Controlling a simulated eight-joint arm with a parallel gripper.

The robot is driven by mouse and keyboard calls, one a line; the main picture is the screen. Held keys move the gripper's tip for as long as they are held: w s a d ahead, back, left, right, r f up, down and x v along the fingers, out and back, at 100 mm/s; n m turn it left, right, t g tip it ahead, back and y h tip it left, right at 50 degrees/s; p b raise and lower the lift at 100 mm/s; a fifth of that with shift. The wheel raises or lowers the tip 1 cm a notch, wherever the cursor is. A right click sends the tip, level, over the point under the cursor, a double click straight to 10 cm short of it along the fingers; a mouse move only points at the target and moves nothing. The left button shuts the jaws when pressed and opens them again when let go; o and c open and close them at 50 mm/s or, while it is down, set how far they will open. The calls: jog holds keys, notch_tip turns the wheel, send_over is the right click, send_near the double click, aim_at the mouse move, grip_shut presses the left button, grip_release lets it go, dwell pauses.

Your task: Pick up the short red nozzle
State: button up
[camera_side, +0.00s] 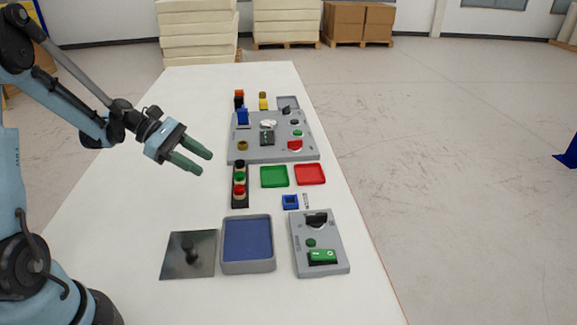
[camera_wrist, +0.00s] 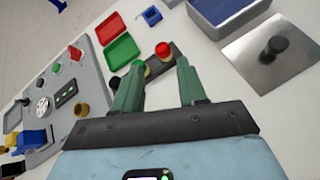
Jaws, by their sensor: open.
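A small red-topped piece (camera_side: 239,190), which looks like the short red nozzle, stands at the near end of a black rack (camera_side: 240,203). A green-topped piece (camera_side: 239,178) and a black-topped piece (camera_side: 239,164) stand behind it. My gripper (camera_side: 206,163) is open and empty, above the table to the left of the rack. In the wrist view the red piece (camera_wrist: 163,49) shows just beyond the gap between my fingertips (camera_wrist: 160,68). My left-hand finger in that view partly covers the rack's other pieces.
A green tray (camera_side: 274,176) and a red tray (camera_side: 310,174) lie right of the rack. A blue-lined grey tray (camera_side: 248,266), a metal plate with a black knob (camera_side: 188,268) and a grey fixture (camera_side: 337,262) are nearer. A grey board (camera_side: 240,153) lies behind.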

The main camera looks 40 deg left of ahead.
aim_at(235, 186)
jog(key=a+f+n+h, duration=0.1)
jog(key=s+a+f+n+t, duration=0.1)
jog(key=a, duration=0.1)
jog(key=shift+s+a+n+h, duration=0.2)
jog(key=shift+a+n+h, duration=0.1)
jog(key=shift+h, duration=0.1)
jog(key=x, duration=1.2)
jog(key=shift+s+f, duration=0.15)
jog(key=shift+s, duration=0.05)
grip_shut()
